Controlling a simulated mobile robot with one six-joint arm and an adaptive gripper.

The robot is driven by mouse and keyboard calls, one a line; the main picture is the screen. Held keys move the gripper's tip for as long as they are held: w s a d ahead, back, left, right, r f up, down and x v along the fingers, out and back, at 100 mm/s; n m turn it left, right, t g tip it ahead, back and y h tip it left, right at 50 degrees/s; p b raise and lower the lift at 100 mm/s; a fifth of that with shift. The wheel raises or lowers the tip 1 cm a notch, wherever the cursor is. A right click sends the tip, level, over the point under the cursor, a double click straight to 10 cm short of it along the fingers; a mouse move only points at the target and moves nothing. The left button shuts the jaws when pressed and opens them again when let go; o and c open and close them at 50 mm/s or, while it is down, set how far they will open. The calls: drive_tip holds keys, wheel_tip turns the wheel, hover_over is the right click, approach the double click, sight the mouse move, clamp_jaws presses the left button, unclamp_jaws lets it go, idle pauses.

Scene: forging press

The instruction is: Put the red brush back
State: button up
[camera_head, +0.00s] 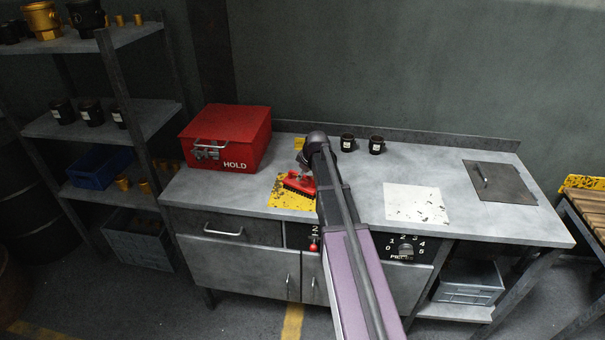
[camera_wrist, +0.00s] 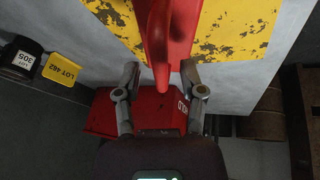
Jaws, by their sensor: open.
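The red brush (camera_head: 301,183) lies on a worn yellow patch (camera_head: 288,203) on the grey workbench, dark bristles at its near edge. In the wrist view the red brush (camera_wrist: 168,30) fills the top middle, and its narrow end reaches down between my finger tips. My gripper (camera_wrist: 161,75) is open, one finger on each side of that end, with nothing gripped. I cannot tell whether a finger touches it. In the head view my gripper (camera_head: 302,160) is just above the brush, partly hidden by my arm.
A red HOLD box (camera_head: 226,140) stands left of the brush; two black jars (camera_head: 376,145) stand behind. A worn white patch (camera_head: 415,204) and a dark plate (camera_head: 499,182) lie to the right. A yellow LOT 462 tag (camera_wrist: 62,69) shows in the wrist view. A shelf rack (camera_head: 100,105) stands left.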

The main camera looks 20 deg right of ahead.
drive_tip(key=a+p+v, duration=0.1)
drive_tip(key=p+v, duration=0.8)
drive_tip(key=v, duration=0.1)
drive_tip(key=shift+s+d+r, duration=0.2)
drive_tip(key=shift+d, duration=0.35)
idle(0.5)
drive_tip(key=s+a+f+m+g+h, duration=0.1)
drive_tip(key=s+a+m+g, duration=0.3)
drive_tip(key=s+a, duration=1.6)
drive_tip(key=s+m, duration=0.3)
drive_tip(key=shift+s+f+m+g, duration=0.3)
drive_tip(key=shift+s+f, duration=0.05)
